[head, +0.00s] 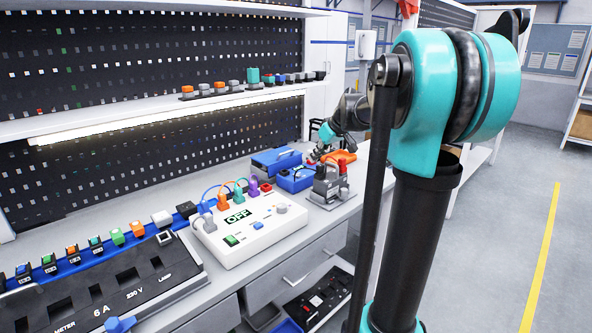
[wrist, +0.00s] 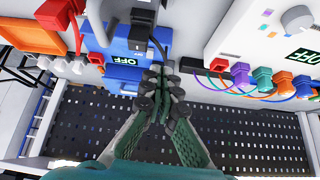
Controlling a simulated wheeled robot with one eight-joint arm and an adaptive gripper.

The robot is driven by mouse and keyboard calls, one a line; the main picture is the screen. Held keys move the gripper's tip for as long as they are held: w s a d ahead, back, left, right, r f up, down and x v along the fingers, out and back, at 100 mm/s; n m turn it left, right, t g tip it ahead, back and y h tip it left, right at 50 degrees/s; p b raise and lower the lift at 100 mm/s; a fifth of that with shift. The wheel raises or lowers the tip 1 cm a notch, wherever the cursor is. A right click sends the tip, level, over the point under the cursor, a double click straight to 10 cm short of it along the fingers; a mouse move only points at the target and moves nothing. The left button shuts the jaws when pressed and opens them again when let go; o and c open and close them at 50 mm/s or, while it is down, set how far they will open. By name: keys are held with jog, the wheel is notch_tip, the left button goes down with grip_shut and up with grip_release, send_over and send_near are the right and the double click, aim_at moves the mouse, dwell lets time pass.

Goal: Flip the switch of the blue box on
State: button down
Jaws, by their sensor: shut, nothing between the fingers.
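The blue box (head: 297,182) stands on the workbench in the middle of the head view. In the wrist view the blue box (wrist: 98,57) has a small display reading OFF and a black part with a dark cable on top. My gripper (wrist: 157,70) is shut and empty, its fingertips close to the box's edge beside the display. I cannot tell whether they touch it. In the head view my gripper (head: 314,160) is small, just above and behind the box. The switch itself is not clearly seen; the fingers may hide it.
A white panel box (head: 250,230), also showing OFF, stands nearer on the bench with coloured plugs and cables. A blue case (head: 272,160) lies behind the blue box. An orange tray (head: 345,156) and a grey device (head: 329,190) are close by. A perforated wall (head: 170,170) rises behind.

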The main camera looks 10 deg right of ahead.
jog(key=shift+n, duration=0.4)
jog(key=w+r, duration=0.1)
jog(key=w, duration=0.1)
jog(key=w+r, duration=0.2)
jog(key=shift+a, duration=0.1)
jog(key=shift+w+f, duration=0.1)
jog(key=shift+f, duration=0.05)
send_over(297, 175)
jog(key=s+d, duration=0.1)
notch_tip(297, 175, down, 8)
jog(key=shift+s+d+r, duration=0.1)
jog(key=shift+r, duration=0.05)
notch_tip(297, 175, down, 3)
jog(key=shift+s+d+f, duration=0.1)
jog(key=shift+s+d, duration=0.05)
jog(key=shift+s+f, duration=0.1)
jog(key=shift+f, duration=0.3)
